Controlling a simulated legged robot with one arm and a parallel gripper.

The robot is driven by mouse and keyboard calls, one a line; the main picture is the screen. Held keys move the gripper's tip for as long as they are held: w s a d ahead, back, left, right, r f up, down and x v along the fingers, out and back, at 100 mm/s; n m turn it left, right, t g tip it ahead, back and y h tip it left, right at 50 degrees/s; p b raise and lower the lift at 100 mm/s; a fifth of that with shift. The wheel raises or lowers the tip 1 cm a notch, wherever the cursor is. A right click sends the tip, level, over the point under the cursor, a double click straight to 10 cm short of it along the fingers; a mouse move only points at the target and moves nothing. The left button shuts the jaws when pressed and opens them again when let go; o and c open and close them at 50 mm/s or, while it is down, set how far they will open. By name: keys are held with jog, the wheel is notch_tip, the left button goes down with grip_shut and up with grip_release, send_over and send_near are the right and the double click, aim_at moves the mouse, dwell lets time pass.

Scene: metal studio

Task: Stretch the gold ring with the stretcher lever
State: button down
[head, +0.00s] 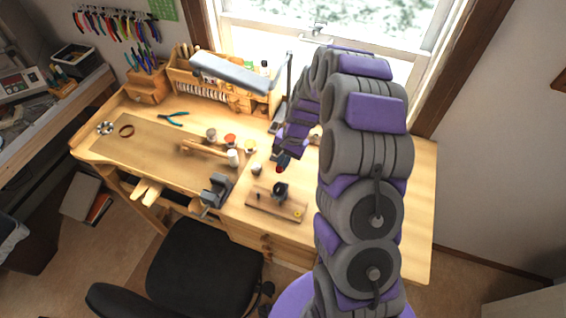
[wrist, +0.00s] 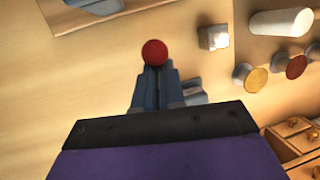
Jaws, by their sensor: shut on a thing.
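The stretcher (head: 280,188) is a dark metal device on a wooden board (head: 262,205) at the front of the bench. A red ball knob (wrist: 154,52) sits at the fingertips of my gripper (wrist: 155,72) in the wrist view. I take it for the knob of the stretcher lever; the lever's shaft is hidden. In the head view my gripper (head: 282,163) reaches down just behind the stretcher, shut on this knob. A small yellow spot (head: 297,213) at the board's right end may be the gold ring; it is too small to be sure.
A grey vise (head: 215,190) is clamped at the bench's front edge, left of the board. Blue pliers (head: 173,118) lie farther back. A black chair (head: 200,270) stands in front. The bench right of the board is clear.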

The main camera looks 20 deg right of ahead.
jog(key=shift+w+d+r+g+y+p, duration=0.15)
jog(key=shift+w+r+g+y+p, duration=0.1)
jog(key=shift+r+g+y+p, duration=0.3)
jog(key=shift+w+d+r, duration=0.3)
jog(key=shift+w+r, duration=0.15)
jog(key=shift+r, duration=0.3)
jog(key=c, duration=1.2)
grip_release()
jog(key=v, duration=1.7)
jog(key=shift+w+r+p, duration=0.1)
jog(key=shift+w+p, duration=0.1)
jog(key=shift+p, duration=0.15)
